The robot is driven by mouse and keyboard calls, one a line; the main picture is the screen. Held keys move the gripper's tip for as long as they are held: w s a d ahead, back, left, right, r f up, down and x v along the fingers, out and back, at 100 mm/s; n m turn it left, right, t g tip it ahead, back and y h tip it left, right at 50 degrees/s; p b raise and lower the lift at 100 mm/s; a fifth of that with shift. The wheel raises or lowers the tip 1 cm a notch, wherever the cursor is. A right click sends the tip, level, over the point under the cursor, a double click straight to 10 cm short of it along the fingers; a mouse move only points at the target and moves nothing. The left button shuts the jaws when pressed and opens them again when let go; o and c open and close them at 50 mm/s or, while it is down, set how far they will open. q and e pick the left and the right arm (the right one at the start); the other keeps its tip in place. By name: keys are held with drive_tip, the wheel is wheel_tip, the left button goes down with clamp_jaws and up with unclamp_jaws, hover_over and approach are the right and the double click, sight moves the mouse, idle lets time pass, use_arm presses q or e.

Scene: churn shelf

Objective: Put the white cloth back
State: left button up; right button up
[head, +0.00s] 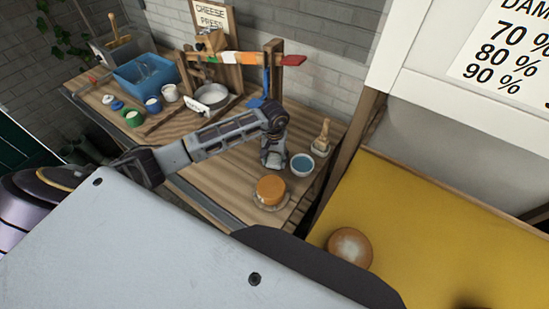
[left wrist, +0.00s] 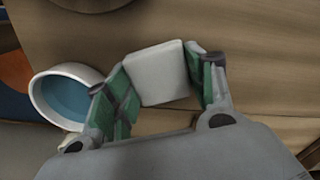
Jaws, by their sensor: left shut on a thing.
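My left gripper (head: 273,158) is low over the right part of the wooden bench (head: 225,170), beside a white bowl of blue liquid (head: 302,164). In the left wrist view its green-padded fingers (left wrist: 160,85) are shut on a pale square block-like piece, which looks like the folded white cloth (left wrist: 158,73). In the head view the cloth is hidden by the gripper. The bowl also shows left of the fingers in the left wrist view (left wrist: 65,95). My right gripper is not in view.
An orange cheese wheel (head: 270,188) sits on a board near the bench front. A wooden rack with a coloured bar (head: 237,58), a metal pan (head: 211,96), a blue tub (head: 146,74) and several small pots are farther left. Another cheese (head: 349,247) lies on the yellow surface (head: 430,215).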

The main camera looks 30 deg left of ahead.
sight(275, 159)
use_arm(q)
drive_tip(key=shift+f, duration=0.15)
drive_tip(key=o, duration=0.9)
drive_tip(key=shift+c, duration=0.2)
drive_tip(key=shift+o, duration=0.3)
drive_tip(key=shift+r, duration=0.4)
wheel_tip(275, 159, up, 12)
drive_tip(key=b, duration=0.2)
drive_tip(key=shift+f, duration=0.2)
